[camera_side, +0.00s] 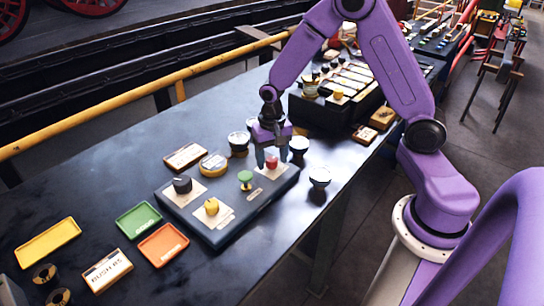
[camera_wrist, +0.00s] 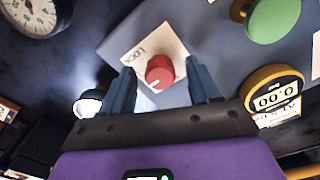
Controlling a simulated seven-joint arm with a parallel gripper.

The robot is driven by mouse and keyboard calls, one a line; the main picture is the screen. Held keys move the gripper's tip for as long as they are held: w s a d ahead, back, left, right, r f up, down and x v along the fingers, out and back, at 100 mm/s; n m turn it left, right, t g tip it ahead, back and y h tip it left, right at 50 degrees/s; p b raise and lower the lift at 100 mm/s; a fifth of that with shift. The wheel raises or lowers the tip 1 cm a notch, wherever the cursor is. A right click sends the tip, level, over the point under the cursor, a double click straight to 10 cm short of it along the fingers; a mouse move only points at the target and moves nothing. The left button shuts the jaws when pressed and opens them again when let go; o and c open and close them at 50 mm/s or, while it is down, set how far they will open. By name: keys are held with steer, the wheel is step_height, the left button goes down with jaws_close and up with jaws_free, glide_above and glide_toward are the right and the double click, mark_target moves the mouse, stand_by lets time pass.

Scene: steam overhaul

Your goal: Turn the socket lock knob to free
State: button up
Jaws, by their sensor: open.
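The red knob (camera_side: 271,162) stands at the far right corner of a dark control box (camera_side: 228,228). In the wrist view the red knob (camera_wrist: 159,71) sits on a pale plate (camera_wrist: 140,42) lettered "LOCK"; a white mark shows on its lower edge. My gripper (camera_side: 271,157) is over the knob and points down. In the wrist view the fingers of my gripper (camera_wrist: 160,80) are open, one on each side of the knob, with gaps showing. Whether the fingertips reach down to the knob's height is hard to tell.
A green knob (camera_side: 245,178), a yellow knob (camera_side: 211,206) and a black knob (camera_side: 182,184) share the box. A yellow counter (camera_side: 213,164) and a gauge (camera_side: 239,142) stand behind. Trays, such as the orange one (camera_side: 163,245), lie to the left.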

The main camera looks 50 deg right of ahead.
steer(key=c, duration=1)
steer(key=shift+c, duration=0.2)
steer(key=shift+n, duration=0.3)
steer(key=n, duration=1.3)
steer(key=shift+d, duration=0.1)
steer(key=shift+w+n, duration=0.1)
steer(key=shift+n, duration=2)
